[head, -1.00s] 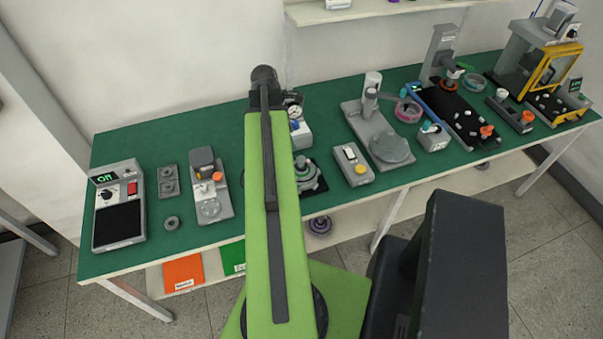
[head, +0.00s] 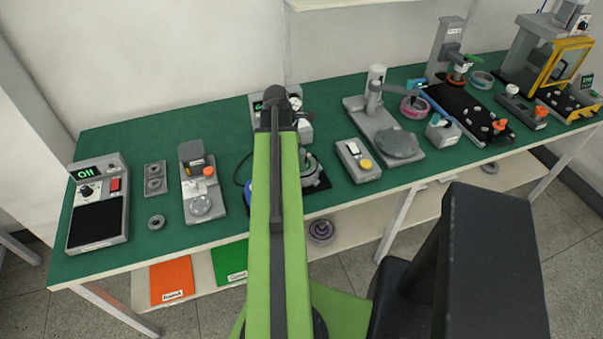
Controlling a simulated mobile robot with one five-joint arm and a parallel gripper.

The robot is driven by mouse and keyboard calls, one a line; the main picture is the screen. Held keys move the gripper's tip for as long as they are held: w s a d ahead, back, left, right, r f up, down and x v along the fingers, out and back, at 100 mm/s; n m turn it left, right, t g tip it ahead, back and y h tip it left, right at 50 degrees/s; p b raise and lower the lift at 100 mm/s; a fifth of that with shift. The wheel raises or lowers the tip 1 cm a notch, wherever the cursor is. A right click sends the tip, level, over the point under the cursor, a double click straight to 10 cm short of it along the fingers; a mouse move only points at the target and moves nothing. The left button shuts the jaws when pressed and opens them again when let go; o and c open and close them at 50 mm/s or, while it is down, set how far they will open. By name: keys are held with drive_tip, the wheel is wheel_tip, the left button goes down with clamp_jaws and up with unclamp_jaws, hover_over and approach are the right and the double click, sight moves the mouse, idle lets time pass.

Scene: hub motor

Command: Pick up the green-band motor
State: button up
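I cannot pick out a motor with a clear green band. A round grey motor-like part (head: 311,172) sits on a dark base on the green bench, partly hidden behind my arm. A dark purple round part (head: 321,231) lies on the lower shelf, and a small grey round part (head: 490,167) lies further right there. My light-green arm reaches away over the bench, ending in a dark joint. My gripper's fingers do not show.
The green bench top (head: 235,155) carries a scale (head: 98,205) at left, a grey fixture (head: 202,185), a button box (head: 357,160), a round-plate stand (head: 400,143) and a yellow-framed machine (head: 550,62) at right. Orange (head: 171,281) and green (head: 230,262) panels are below.

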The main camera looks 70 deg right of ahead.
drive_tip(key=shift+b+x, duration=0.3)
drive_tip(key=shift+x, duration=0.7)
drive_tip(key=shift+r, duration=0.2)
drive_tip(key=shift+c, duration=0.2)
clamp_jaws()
